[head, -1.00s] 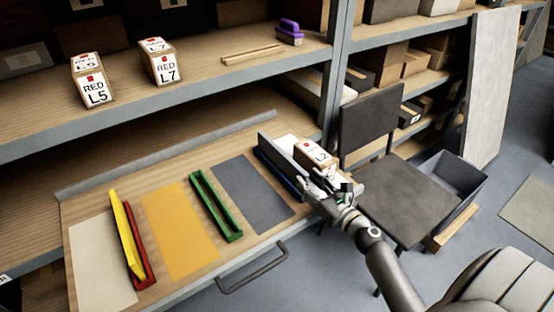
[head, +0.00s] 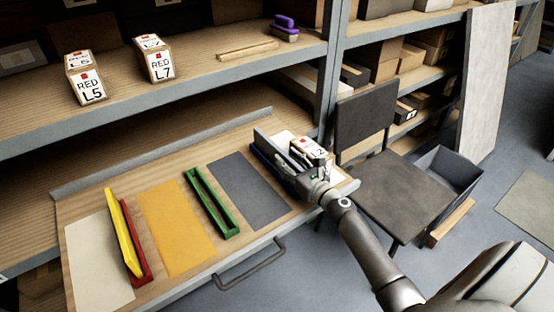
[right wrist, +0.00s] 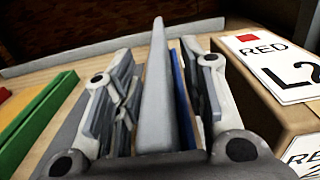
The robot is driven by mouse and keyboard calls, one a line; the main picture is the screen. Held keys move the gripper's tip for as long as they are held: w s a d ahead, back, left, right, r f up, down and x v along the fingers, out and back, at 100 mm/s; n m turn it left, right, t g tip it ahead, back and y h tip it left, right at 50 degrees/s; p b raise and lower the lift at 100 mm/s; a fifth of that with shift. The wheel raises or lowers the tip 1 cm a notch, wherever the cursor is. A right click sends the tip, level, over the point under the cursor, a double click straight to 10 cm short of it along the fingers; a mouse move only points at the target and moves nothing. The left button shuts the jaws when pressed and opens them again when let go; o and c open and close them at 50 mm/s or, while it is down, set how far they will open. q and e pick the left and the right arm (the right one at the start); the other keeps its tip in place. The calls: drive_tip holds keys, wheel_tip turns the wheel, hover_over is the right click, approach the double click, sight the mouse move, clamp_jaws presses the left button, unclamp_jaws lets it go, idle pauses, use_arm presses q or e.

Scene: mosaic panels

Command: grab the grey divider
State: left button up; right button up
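The grey divider (head: 266,144) stands upright along the right part of the pull-out board, with a blue divider (head: 259,158) close beside it. In the right wrist view, the grey divider (right wrist: 157,95) runs between the two fingers of my right gripper (right wrist: 158,70). The blue divider (right wrist: 182,105) shows just right of it, also inside the right finger. The fingers are apart, with a clear gap between the left finger and the grey divider. In the head view, my right gripper (head: 292,160) is at the divider's near end. My left gripper is out of view.
A box marked RED L2 (head: 308,149) stands right beside the gripper; it also shows in the right wrist view (right wrist: 270,95). A green divider (head: 214,203), yellow divider (head: 122,235) and red divider (head: 137,250) lie left. A chair (head: 400,195) stands right of the board.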

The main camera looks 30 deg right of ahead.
clamp_jaws()
drive_tip(key=shift+r, duration=0.1)
